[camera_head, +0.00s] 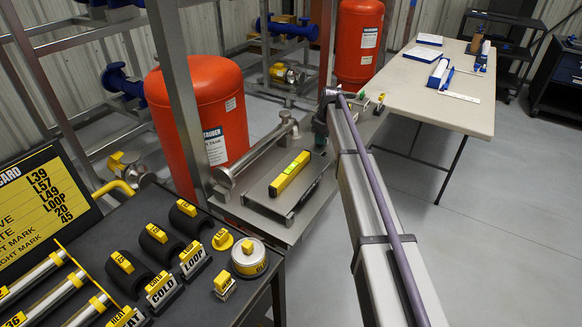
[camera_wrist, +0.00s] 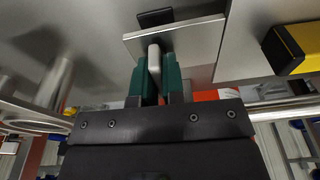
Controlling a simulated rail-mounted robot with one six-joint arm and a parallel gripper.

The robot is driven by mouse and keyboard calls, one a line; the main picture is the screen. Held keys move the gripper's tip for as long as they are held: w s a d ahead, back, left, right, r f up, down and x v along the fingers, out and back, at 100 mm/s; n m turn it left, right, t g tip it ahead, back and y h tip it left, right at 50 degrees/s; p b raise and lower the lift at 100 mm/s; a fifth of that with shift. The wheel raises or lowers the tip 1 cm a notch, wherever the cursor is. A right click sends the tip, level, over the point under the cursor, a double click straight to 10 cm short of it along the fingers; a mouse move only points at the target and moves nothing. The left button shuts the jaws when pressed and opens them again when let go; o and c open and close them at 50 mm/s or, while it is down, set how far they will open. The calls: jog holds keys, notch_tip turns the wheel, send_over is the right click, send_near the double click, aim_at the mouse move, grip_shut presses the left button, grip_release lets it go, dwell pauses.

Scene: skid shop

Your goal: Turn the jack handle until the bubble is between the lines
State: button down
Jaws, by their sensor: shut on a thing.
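The yellow spirit level (camera_head: 290,174) lies on a grey metal plate (camera_head: 276,207) in the middle of the head view. Its small greenish vial shows, but the bubble and lines are too small to read. The level's yellow and black end (camera_wrist: 291,49) also shows at the right of the wrist view. In the wrist view my gripper (camera_wrist: 155,68) has its green fingers closed on a pale grey bar, the jack handle (camera_wrist: 154,57). The handle stands close to the edge of a metal plate (camera_wrist: 190,34). In the head view the handle is hidden.
An orange tank (camera_head: 200,120) stands behind the plate at left, beside steel frame posts. A dark bench (camera_head: 215,290) with labelled parts is at front left. A pale table (camera_head: 440,108) with papers is at back right. The floor at right is clear.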

jog(key=n, duration=0.3)
jog(key=shift+w+n+g, duration=0.1)
jog(key=shift+n+g, duration=0.2)
jog(key=shift+n, duration=0.1)
jog(key=c, duration=1.7)
grip_release()
jog(key=shift+n, duration=0.4)
jog(key=o, duration=0.5)
jog(key=shift+d, duration=0.1)
jog(key=shift+r, duration=0.1)
notch_tip(320, 180, up, 7)
jog(key=p, duration=0.7)
